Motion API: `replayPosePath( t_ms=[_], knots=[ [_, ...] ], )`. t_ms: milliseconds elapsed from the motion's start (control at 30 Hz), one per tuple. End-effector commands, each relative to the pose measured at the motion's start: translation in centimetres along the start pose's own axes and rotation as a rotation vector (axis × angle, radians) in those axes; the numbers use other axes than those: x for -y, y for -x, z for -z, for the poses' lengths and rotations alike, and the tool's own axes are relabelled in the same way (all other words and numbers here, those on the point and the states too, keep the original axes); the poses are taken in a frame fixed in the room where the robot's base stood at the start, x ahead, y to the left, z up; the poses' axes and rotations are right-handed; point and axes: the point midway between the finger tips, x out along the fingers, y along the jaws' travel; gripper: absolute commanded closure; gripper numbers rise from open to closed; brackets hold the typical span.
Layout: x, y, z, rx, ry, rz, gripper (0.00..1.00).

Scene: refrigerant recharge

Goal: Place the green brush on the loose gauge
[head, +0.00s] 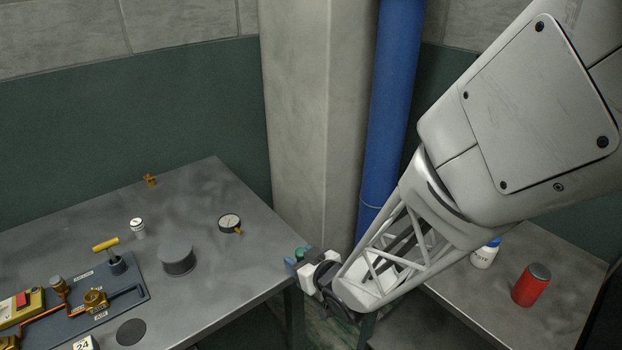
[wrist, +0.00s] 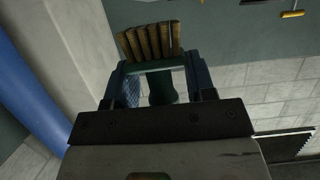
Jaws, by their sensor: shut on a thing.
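The green brush (wrist: 162,88) shows in the wrist view with a green body and a row of tan bristles (wrist: 151,40) pointing away from me. My gripper (wrist: 157,70) is shut on its green body, one finger on each side. In the head view my gripper (head: 301,262) hangs just beyond the right edge of the left table, with a bit of the green brush (head: 302,253) showing; the bristles are hard to make out there. The loose gauge (head: 229,221), a round white dial with a dark rim and brass fitting, lies on the left table, left of my gripper.
The left table (head: 228,290) also holds a grey cylinder (head: 177,260), a small white-topped jar (head: 137,228), a brass fitting (head: 150,180) and a valve board (head: 125,285). A red can (head: 531,285) and white bottle (head: 485,253) stand on the right table. A blue pipe (head: 391,110) rises behind.

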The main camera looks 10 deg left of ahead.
Motion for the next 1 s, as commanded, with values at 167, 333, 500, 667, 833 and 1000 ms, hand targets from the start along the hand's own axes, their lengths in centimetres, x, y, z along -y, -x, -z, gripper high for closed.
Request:
replayPosePath(
  t_ms=[167,333,500,667,833,1000],
  knots=[
    [-0.7,-2.2,0.5,0.002,-0.001,0.0,0.82],
    [-1.4,-4.3,1.0,0.001,-0.001,-0.001,0.82],
    [-2.0,-6.4,1.6,0.0,-0.001,-0.001,0.82],
    [-2.6,-8.1,2.0,0.0,-0.001,-0.001,0.82],
    [-2.9,-9.1,2.3,0.001,-0.001,0.0,0.82],
    [-2.9,-9.3,2.4,0.0,-0.001,0.0,0.82]
  ],
)
